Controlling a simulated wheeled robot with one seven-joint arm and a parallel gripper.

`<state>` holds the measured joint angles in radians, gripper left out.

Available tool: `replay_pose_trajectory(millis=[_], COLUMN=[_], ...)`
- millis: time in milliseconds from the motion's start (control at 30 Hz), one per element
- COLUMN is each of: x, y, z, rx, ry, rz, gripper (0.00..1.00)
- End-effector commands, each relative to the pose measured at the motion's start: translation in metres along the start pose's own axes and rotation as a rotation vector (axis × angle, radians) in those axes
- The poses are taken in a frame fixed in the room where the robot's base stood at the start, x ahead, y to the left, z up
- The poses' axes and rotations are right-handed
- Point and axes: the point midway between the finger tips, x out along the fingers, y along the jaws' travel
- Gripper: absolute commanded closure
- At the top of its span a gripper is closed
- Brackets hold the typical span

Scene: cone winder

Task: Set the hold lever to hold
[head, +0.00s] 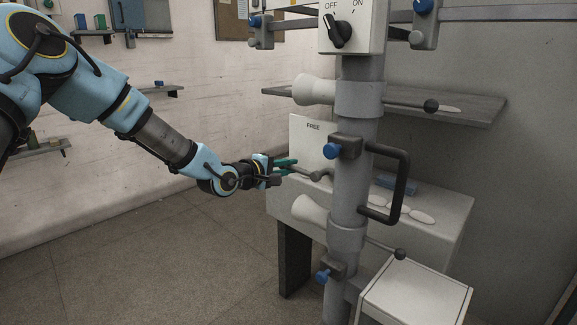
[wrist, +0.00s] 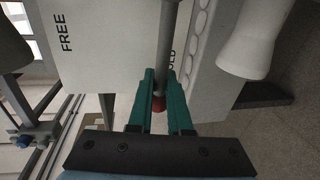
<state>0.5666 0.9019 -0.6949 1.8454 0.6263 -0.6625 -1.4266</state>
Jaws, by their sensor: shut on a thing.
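The hold lever is a grey rod (wrist: 167,40) with a red end (wrist: 158,103), seen running down from the top of the wrist view. My gripper (wrist: 161,78) has its green fingers on either side of the rod near the red end and is shut on it. The rod crosses in front of a pale plate (wrist: 100,40) marked FREE on the left; a second word right beside the rod is partly covered, with "OLD" showing. In the head view my gripper (head: 288,168) is at the lever, left of the grey post; the plate (head: 308,140) shows FREE there.
The grey post (head: 358,110) carries a black handle (head: 402,185), clamps with blue knobs (head: 331,151) and white cones (head: 313,90) close to my gripper. A pale table (head: 440,210) stands behind it. A white box (head: 415,295) is at lower right. The floor at left is clear.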

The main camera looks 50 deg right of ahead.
Motion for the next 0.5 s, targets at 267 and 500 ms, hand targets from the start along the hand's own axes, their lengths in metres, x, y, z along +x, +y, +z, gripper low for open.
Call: replay_pose_trajectory(millis=[267, 500], x=[0.0, 0.0], y=[-0.0029, -0.0021], z=[0.0011, 0.0006], rx=[-0.002, 0.0], ry=[-0.002, -0.001], rz=[-0.006, -0.004], gripper=[0.81, 0.54])
